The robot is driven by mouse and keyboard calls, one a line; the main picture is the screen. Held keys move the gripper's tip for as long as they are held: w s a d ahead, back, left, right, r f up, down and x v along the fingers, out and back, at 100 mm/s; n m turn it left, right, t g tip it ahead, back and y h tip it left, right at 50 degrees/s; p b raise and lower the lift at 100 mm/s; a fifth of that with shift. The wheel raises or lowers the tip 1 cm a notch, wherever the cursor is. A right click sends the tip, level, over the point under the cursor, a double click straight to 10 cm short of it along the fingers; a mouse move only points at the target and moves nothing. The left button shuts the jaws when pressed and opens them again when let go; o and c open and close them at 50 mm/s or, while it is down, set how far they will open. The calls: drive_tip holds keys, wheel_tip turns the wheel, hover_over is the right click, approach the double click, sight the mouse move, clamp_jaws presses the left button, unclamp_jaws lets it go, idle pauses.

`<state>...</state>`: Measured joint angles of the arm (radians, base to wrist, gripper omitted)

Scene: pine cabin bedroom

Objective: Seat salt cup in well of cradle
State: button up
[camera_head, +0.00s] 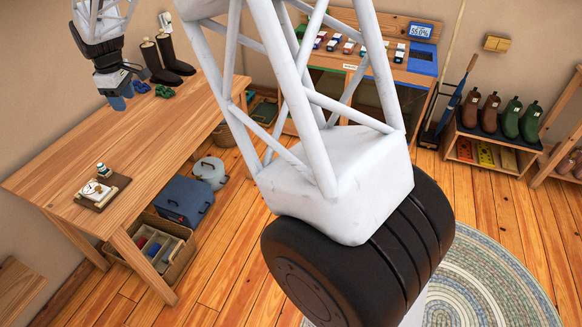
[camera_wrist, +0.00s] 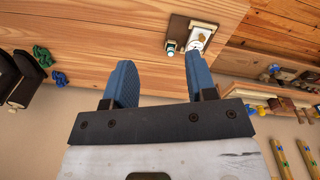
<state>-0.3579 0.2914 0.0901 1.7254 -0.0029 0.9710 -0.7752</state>
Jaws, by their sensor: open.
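A brown wooden base (camera_head: 103,204) that looks like the cradle lies near the front left corner of the table, with a white piece (camera_head: 93,190) on it. A small white cup with a dark green part (camera_head: 103,170), likely the salt cup, stands at the base's back edge; whether it sits in a well is too small to tell. In the wrist view the cup (camera_wrist: 171,47) shows beside the white piece (camera_wrist: 201,38) and brown base (camera_wrist: 178,27). My gripper (camera_head: 119,102), with blue fingers, is open and empty above the table's far part, well away from the cup.
Green items (camera_head: 164,91) and dark boots (camera_head: 168,58) stand at the table's (camera_head: 150,140) far end. The table's middle is clear. Under it are a blue box (camera_head: 183,203), a grey pot (camera_head: 211,172) and a crate (camera_head: 150,252). A workbench (camera_head: 345,62) stands at the back.

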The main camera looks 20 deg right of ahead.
drive_tip(key=s+d+r+m+t, duration=0.1)
drive_tip(key=s+d+r+m, duration=0.3)
drive_tip(key=s+d, duration=0.65)
drive_tip(key=s+d+r+m, duration=0.2)
drive_tip(key=s+d+r, duration=0.4)
drive_tip(key=s+d, duration=0.45)
drive_tip(key=s+d+f+m, duration=0.1)
drive_tip(key=s+d+m, duration=0.1)
drive_tip(key=s, duration=0.7)
drive_tip(key=s+d+f+m, duration=0.2)
drive_tip(key=s+d, duration=0.2)
drive_tip(key=s, duration=0.6)
drive_tip(key=s+d+f+m, duration=0.2)
drive_tip(key=s+m, duration=0.1)
drive_tip(key=s, duration=0.6)
drive_tip(key=shift+s+d+t, duration=0.15)
drive_tip(key=shift+d+t, duration=0.25)
